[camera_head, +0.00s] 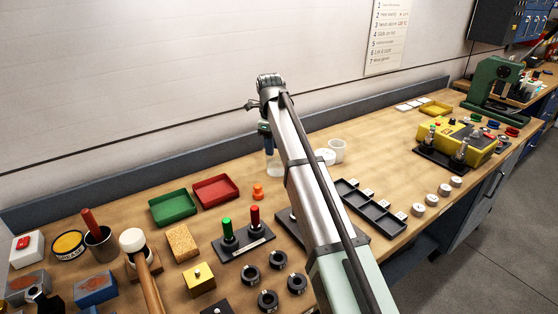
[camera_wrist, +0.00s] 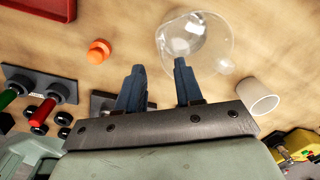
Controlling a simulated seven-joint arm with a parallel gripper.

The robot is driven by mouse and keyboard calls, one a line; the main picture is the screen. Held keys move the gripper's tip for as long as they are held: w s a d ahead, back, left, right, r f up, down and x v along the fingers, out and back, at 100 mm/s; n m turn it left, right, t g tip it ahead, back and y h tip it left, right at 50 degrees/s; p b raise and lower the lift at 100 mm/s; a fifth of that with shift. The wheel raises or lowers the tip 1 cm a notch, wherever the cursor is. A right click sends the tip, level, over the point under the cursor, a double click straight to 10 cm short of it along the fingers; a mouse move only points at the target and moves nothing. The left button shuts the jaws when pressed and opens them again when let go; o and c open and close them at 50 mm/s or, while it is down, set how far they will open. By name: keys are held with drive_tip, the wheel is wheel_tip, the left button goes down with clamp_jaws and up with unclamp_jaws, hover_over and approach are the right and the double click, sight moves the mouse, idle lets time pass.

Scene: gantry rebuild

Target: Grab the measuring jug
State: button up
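A clear, see-through measuring jug (camera_wrist: 196,41) stands on the wooden bench, just beyond my fingertips in the wrist view. In the head view a part of the jug (camera_head: 273,163) shows below my gripper, and my arm hides some of it. My gripper (camera_wrist: 158,75) is open, with its two dark blue fingers apart and nothing between them. The right fingertip overlaps the jug's near edge in the picture; I cannot tell whether they touch. In the head view the gripper (camera_head: 265,138) points down above the bench near the back.
A white cup (camera_wrist: 259,96) stands right of the jug. An orange knob-like piece (camera_wrist: 98,51) lies to its left. Red tray (camera_head: 215,190) and green tray (camera_head: 172,206) lie further left. A black divided tray (camera_head: 370,208) is right of my arm. Tools crowd the front left.

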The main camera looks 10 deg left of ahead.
sight(272, 161)
drive_tip(key=shift+w+a+f, duration=0.1)
drive_tip(key=shift+w+f, duration=0.05)
drive_tip(key=shift+f, duration=1.1)
drive_tip(key=shift+w+a+f, duration=0.1)
drive_tip(key=shift+w+f, duration=0.1)
drive_tip(key=shift+f, duration=1.05)
drive_tip(key=shift+w+f, duration=0.15)
drive_tip(key=shift+f, duration=1.1)
clamp_jaws()
